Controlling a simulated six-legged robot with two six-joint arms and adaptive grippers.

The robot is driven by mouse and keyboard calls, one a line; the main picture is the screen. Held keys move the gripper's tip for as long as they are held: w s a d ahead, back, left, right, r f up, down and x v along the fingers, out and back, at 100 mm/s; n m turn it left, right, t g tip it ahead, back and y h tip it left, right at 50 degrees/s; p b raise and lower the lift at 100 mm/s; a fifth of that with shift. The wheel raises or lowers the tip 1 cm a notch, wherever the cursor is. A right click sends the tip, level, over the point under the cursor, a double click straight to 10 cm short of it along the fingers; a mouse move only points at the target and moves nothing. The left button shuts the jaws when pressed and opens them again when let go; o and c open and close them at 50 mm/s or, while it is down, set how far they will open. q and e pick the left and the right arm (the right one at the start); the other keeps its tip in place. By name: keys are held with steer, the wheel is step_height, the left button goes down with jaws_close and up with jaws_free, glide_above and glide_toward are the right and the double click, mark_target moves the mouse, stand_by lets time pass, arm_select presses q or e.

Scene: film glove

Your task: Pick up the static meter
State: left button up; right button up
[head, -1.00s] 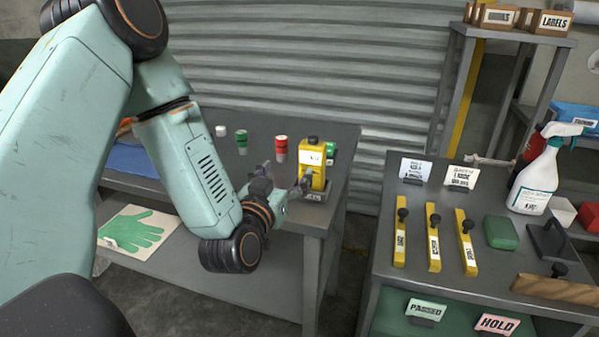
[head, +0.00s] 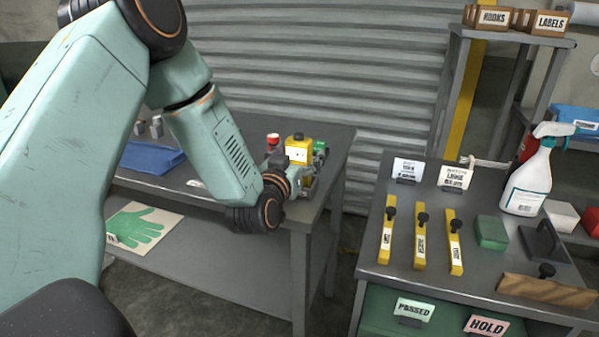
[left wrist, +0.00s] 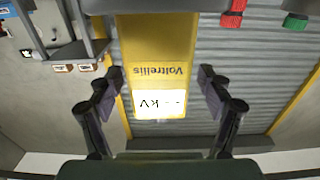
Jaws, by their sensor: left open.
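The static meter is a yellow block with a white display (head: 299,153), standing on the far bench near its right end. In the left wrist view the meter (left wrist: 160,60) appears upside down, with "Voltrellis" and a "kV" readout on its face. My left gripper (left wrist: 158,82) is open, with one finger on each side of the meter in that view; I cannot tell whether either finger touches it. In the head view the left wrist covers the meter's lower part, and the fingertips are largely hidden. My right gripper is not in view.
A red-capped container (head: 273,140) and a green one (head: 320,148) flank the meter. A blue cloth (head: 150,158) lies on the bench. The right bench (head: 375,250) holds yellow bars, a green block (head: 491,232) and a spray bottle (head: 528,180). Corrugated metal stands behind.

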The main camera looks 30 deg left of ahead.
arm_select(q)
steer(key=shift+a, duration=0.1)
steer(key=shift+c, duration=0.8)
steer(key=shift+d, duration=0.2)
steer(key=c, duration=1.2)
steer(key=shift+r, duration=0.1)
